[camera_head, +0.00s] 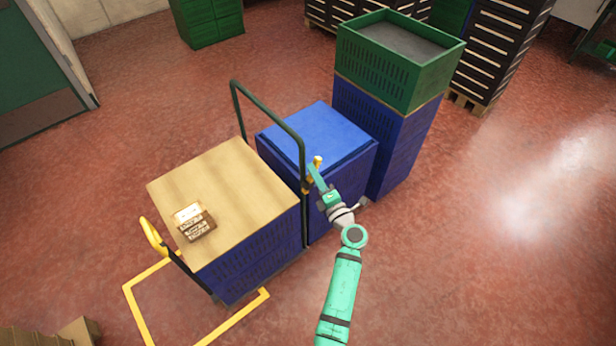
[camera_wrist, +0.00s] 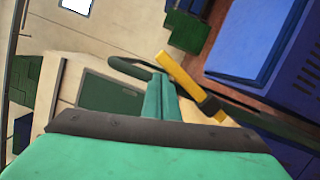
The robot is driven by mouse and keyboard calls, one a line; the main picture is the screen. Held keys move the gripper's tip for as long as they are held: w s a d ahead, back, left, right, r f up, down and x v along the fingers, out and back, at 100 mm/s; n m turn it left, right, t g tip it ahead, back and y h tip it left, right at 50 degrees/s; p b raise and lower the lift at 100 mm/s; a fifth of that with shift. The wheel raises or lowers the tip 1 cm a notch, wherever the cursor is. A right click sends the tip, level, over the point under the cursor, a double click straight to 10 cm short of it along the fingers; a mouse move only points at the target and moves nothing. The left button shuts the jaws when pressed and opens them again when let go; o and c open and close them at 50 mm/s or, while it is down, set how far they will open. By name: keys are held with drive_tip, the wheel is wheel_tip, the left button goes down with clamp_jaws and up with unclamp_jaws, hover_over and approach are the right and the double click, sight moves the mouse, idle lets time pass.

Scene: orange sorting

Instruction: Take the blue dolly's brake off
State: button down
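A yellow lever (camera_head: 317,162) sits by the right post of a dark green push bar (camera_head: 270,113). In the wrist view the yellow lever (camera_wrist: 185,80) slants down to a dark mount, just beyond and right of my fingers. My gripper (camera_head: 314,174) is at the lever, reaching in from the front right. In the wrist view my gripper (camera_wrist: 160,92) has its teal fingers together, with nothing seen between them. Whether they touch the lever I cannot tell. Blue crates (camera_head: 250,253) stand beside the bar; the dolly under them is mostly hidden.
A tan board (camera_head: 225,188) covers the front crates, with small brown boxes (camera_head: 194,222) on it. A yellow loop handle (camera_head: 152,237) is at their left. A blue-lidded stack (camera_head: 318,132) and a stack topped by a green crate (camera_head: 375,68) stand behind. The floor at right is clear.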

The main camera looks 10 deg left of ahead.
drive_tip(key=shift+w+d+f, duration=0.1)
drive_tip(key=shift+w+d, duration=0.5)
drive_tip(key=shift+w, duration=0.05)
drive_tip(key=shift+w+d, duration=0.1)
drive_tip(key=shift+d, duration=0.05)
drive_tip(key=s+d+r, duration=0.3)
drive_tip(key=s, duration=0.8)
drive_tip(key=shift+a+r, duration=0.1)
idle(0.6)
